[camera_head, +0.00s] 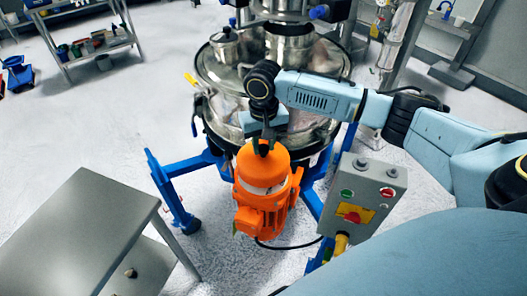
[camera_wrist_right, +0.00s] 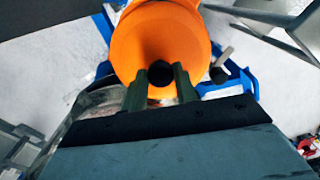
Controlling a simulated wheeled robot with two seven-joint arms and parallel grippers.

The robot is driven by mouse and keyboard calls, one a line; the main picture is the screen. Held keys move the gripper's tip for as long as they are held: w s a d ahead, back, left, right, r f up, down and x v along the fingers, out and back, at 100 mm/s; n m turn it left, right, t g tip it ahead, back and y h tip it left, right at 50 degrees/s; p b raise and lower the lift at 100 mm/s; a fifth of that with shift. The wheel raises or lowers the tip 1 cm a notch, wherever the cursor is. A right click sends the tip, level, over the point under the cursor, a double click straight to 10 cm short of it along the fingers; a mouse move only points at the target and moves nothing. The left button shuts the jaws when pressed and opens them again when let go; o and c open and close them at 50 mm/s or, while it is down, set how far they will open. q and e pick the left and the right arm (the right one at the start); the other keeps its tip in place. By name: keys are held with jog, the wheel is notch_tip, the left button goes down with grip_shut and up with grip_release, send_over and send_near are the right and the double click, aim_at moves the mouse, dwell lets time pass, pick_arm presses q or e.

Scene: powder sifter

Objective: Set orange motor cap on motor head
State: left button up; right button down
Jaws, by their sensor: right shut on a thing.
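The orange motor cap (camera_head: 262,165) is a rounded dome at the top of the orange motor head (camera_head: 262,215), which stands in front of the sifter. A pale band shows between cap and motor body; I cannot tell whether the cap is fully seated. My right gripper (camera_head: 263,146) reaches down over the cap and is shut on it. In the right wrist view the cap (camera_wrist_right: 165,25) fills the upper middle, with a dark round knob (camera_wrist_right: 160,73) between the two fingers (camera_wrist_right: 160,88). My left gripper is not in view.
The round metal sifter (camera_head: 215,75) stands behind on a blue wheeled frame (camera_head: 180,195). A grey control box (camera_head: 375,180) with buttons is right of the motor. A grey metal table (camera_head: 75,230) is at the lower left. Open floor lies to the left.

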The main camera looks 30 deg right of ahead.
notch_tip(320, 180, down, 3)
jog(key=shift+r, duration=0.1)
jog(key=shift+f, duration=0.6)
jog(key=c, duration=1.1)
grip_release()
jog(key=shift+r, duration=0.55)
notch_tip(320, 180, up, 12)
jog(key=shift+r, duration=0.1)
